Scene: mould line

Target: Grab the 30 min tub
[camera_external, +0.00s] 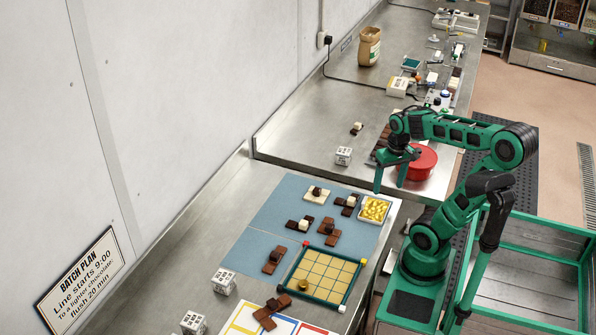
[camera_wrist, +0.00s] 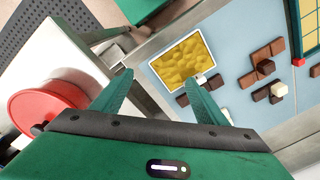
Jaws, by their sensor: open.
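A round red tub (camera_external: 418,163) sits on the metal counter near its right edge, partly behind my gripper. My gripper (camera_external: 390,178) points down, open and empty, just left of the red tub in the external view. In the wrist view my two fingers (camera_wrist: 158,88) are spread, with the tub outside them to the left. I cannot tell whether a finger touches it.
A white tray of yellow pieces (camera_external: 375,210) stands on the blue mat (camera_external: 262,222), near brown and white blocks. A green-rimmed yellow grid board (camera_external: 323,276) lies closer. Printed white cubes (camera_external: 343,156) stand on the counters. A paper bag (camera_external: 369,47) and small items are farther back.

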